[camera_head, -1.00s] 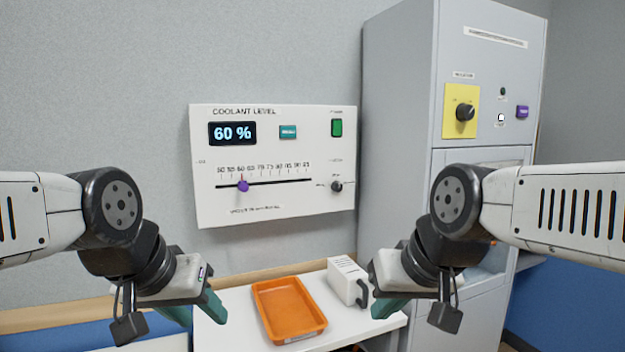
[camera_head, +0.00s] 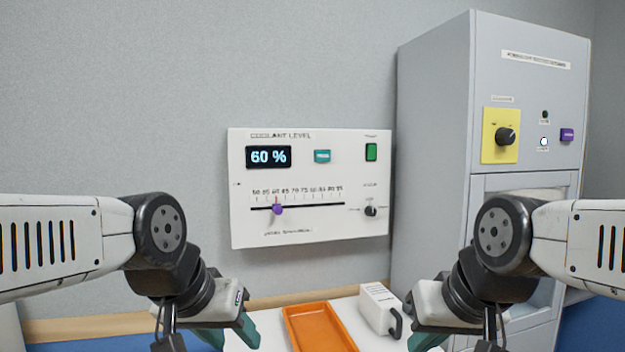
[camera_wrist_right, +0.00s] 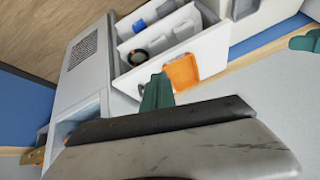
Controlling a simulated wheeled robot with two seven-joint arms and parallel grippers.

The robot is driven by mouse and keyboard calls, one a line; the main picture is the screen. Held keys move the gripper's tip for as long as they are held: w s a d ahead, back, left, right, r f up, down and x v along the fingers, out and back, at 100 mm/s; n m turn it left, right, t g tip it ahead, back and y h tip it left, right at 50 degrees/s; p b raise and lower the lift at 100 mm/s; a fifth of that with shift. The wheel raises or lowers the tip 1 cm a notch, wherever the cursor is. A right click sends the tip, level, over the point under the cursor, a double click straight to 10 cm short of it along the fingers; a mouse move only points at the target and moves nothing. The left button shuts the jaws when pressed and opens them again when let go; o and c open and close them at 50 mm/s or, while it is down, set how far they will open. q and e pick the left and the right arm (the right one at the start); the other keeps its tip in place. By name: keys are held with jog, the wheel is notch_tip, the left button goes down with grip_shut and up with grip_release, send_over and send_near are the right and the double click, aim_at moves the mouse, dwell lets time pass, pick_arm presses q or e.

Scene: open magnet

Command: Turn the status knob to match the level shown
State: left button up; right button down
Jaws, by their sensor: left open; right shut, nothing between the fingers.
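The white coolant level panel (camera_head: 350,220) hangs on the wall ahead in the head view. Its display (camera_head: 268,157) reads 60 %. A purple slider knob (camera_head: 277,209) sits on the scale line, near the left part of the scale. A small dark knob (camera_head: 371,211) is at the panel's lower right; its setting is too small to read. My left gripper (camera_head: 232,335) is open and empty below the panel's left side. My right gripper (camera_head: 428,338) is shut and empty below and right of the panel; its green fingers show in the wrist view (camera_wrist_right: 157,95). Neither touches the panel.
An orange tray (camera_head: 289,325) and a white handled box (camera_head: 377,311) lie on the white table below. A grey cabinet (camera_head: 432,150) stands at the right, with a black knob on a yellow plate (camera_head: 488,152) and a purple button (camera_head: 567,134). A teal button (camera_head: 322,156) and green switch (camera_head: 371,152) are on the panel.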

aim_at(373, 212)
dwell(0.8)
